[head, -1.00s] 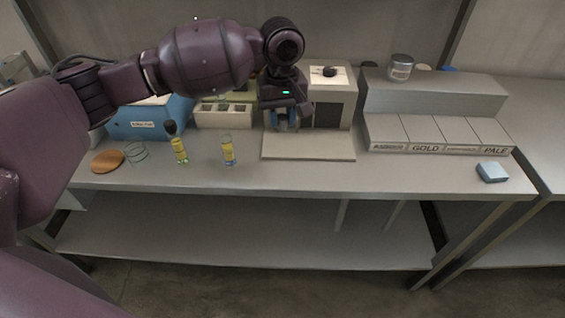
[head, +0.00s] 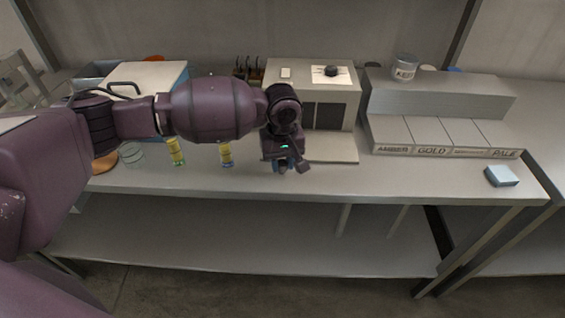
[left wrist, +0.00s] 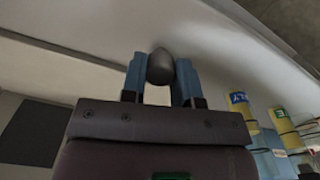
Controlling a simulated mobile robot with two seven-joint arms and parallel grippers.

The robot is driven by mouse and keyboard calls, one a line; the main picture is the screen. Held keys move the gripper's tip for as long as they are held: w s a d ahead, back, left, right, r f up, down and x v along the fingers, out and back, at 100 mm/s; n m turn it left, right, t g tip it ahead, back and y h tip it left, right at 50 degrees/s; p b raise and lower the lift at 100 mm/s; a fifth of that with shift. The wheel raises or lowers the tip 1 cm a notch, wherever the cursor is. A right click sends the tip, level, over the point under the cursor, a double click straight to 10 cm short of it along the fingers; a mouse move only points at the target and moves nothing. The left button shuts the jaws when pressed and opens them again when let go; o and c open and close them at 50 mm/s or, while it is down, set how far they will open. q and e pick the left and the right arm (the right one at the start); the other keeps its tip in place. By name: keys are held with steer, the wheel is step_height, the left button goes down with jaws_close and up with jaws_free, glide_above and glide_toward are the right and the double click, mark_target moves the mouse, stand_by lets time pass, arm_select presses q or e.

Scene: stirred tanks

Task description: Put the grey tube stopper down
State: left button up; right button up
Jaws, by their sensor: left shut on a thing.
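My left gripper (head: 282,167) is low over the front of the bench, in front of the beige box. In the left wrist view, its two blue fingers (left wrist: 162,80) are shut on a dark grey rounded stopper (left wrist: 160,66). The stopper is hidden by the gripper in the head view. I cannot tell whether it touches the bench top. Two tubes with yellow contents, one at left (head: 175,152) and one nearer the gripper (head: 226,154), stand on the bench left of the gripper. My right gripper is not in view.
The beige box (head: 286,73) with a dark front and its pale base plate (head: 330,148) lie behind and right of the gripper. The bench front (head: 400,178) is clear.

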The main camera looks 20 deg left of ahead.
mark_target(282, 163)
arm_select(q)
steer(key=shift+f, duration=0.15)
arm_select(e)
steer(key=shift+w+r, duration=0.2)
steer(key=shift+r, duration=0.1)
arm_select(q)
steer(key=shift+f, duration=0.1)
steer(key=o, duration=0.9)
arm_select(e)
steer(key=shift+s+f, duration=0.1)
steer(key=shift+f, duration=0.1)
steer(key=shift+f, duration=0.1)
arm_select(q)
steer(key=shift+r+p, duration=1.3)
steer(key=shift+r, duration=4.85)
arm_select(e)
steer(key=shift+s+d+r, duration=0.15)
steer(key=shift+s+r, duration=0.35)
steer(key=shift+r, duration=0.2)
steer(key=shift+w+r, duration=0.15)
